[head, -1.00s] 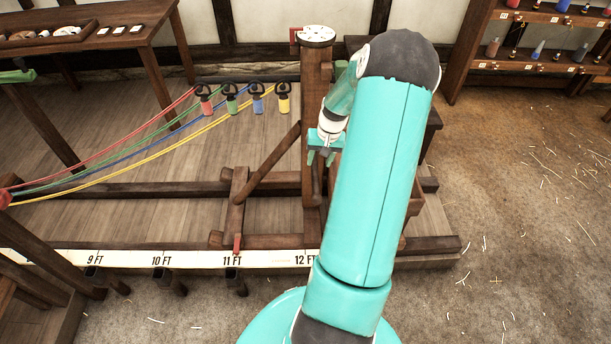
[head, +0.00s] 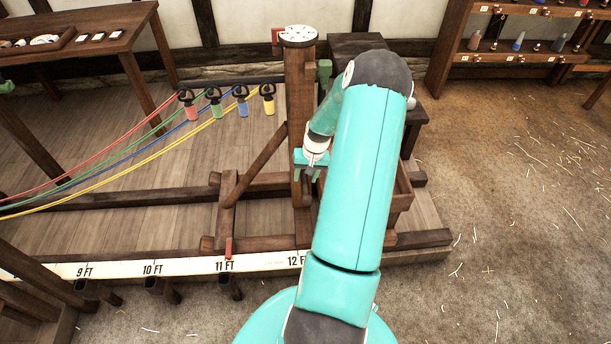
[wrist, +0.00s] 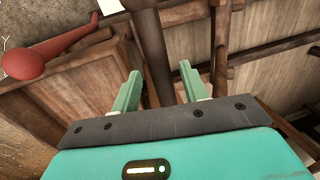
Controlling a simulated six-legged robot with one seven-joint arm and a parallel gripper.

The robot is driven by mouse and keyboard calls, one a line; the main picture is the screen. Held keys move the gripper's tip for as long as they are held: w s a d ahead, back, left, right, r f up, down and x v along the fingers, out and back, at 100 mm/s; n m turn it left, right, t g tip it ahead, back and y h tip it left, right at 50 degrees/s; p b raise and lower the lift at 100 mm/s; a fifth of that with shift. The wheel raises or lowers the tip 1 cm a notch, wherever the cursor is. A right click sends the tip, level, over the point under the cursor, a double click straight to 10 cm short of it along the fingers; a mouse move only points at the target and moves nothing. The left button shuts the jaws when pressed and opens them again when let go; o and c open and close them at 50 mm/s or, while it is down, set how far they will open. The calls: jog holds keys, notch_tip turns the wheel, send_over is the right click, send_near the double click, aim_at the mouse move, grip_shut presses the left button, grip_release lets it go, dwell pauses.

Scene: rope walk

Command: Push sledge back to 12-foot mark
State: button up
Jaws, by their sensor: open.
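The sledge is a dark wooden frame with a tall post (head: 298,110), a diagonal brace and a low crosspiece. Its red pointer (head: 228,248) stands at the 11 FT label on the white scale (head: 185,263). The 12 FT label (head: 296,260) is partly hidden by my arm.
Red, green, blue and yellow strands run left from hooks with coloured weights (head: 228,102). A wooden box (head: 396,195) stands right of the post. A red ball-ended handle (wrist: 28,62) shows in the wrist view. A table (head: 85,40) is at upper left. The right floor is open.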

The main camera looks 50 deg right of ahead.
jog(key=shift+f, duration=0.15)
grip_shut()
